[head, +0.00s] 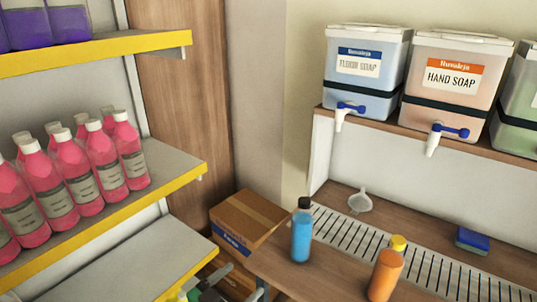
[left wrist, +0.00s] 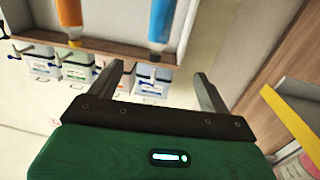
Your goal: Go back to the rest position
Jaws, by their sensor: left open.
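My left gripper (head: 225,281) shows partly at the bottom edge of the head view, its green body cut off by the frame. In the left wrist view the gripper (left wrist: 157,72) has its two dark fingers wide apart with nothing held between them. That view is upside down, with the orange bottle (left wrist: 70,12) and blue bottle (left wrist: 162,20) beyond the fingertips, apart from them. My right gripper is not in view.
The blue bottle (head: 301,235) and the orange bottle (head: 384,275) stand on the wooden counter (head: 335,274). Soap drums (head: 365,72) sit on the ledge above. A yellow-edged shelf (head: 150,215) with pink bottles is at left. A cardboard box (head: 248,220) stands between.

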